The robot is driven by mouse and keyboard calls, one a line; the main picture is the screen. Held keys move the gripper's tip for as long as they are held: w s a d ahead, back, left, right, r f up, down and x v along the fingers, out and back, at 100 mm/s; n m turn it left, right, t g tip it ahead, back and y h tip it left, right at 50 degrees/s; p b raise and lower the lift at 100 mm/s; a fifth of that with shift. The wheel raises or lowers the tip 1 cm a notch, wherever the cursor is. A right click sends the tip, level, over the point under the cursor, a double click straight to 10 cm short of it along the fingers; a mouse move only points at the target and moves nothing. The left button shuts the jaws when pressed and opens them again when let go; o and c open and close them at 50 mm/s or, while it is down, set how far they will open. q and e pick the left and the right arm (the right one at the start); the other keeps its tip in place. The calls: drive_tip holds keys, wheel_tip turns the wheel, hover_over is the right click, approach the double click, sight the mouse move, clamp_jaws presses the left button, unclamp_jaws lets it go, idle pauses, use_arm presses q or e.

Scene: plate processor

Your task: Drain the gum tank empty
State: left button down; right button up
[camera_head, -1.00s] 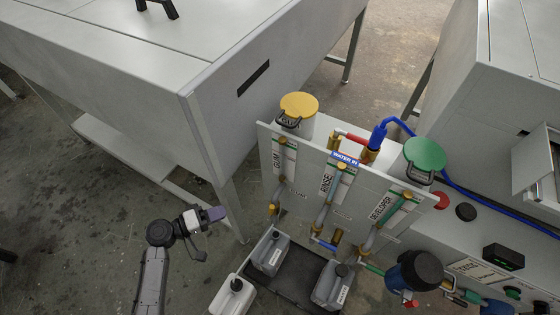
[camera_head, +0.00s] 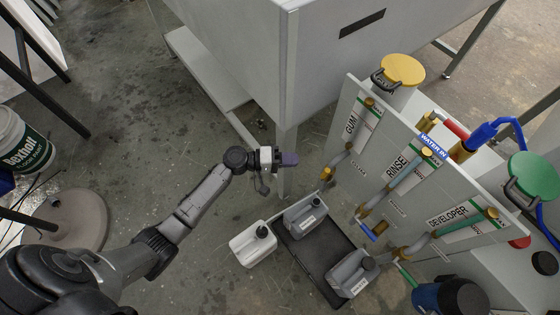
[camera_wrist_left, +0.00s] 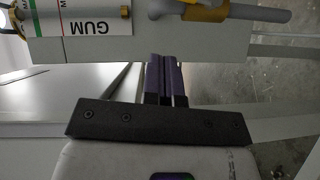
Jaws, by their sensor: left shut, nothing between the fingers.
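The gum tank with its yellow lid (camera_head: 403,70) stands behind the grey panel (camera_head: 385,135). The gum sight tube (camera_head: 362,118) with the GUM label runs down the panel's left end to a brass drain fitting (camera_head: 326,174). My left gripper (camera_head: 292,159) is shut and empty, just left of that fitting and apart from it. In the left wrist view, the shut purple fingers (camera_wrist_left: 166,78) point at the panel's edge. The GUM label (camera_wrist_left: 88,28) and a brass fitting (camera_wrist_left: 207,11) lie beyond them. My right gripper is not in view.
A grey canister (camera_head: 306,215) and another (camera_head: 350,273) stand on a black tray (camera_head: 313,260) below the panel. A white canister (camera_head: 253,245) stands left of the tray. A large grey machine (camera_head: 235,50) rises behind my gripper. Floor at left is partly clear.

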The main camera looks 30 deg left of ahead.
use_arm(q)
drive_tip(key=d, duration=0.2)
drive_tip(key=w+d+b, duration=0.1)
drive_tip(key=d, duration=0.1)
drive_tip(key=w+d, duration=0.1)
drive_tip(key=shift+w+d+f, duration=0.1)
drive_tip(key=shift+d+f, duration=0.3)
drive_tip(key=shift+s+d+b, duration=0.2)
drive_tip(key=shift+d+b, duration=0.1)
drive_tip(key=shift+d, duration=0.4)
drive_tip(key=shift+w, duration=0.1)
drive_tip(key=shift+d+r+m+y+p, duration=0.1)
drive_tip(key=shift+d+m+y+p, duration=0.05)
drive_tip(key=shift+m+y+p, duration=0.2)
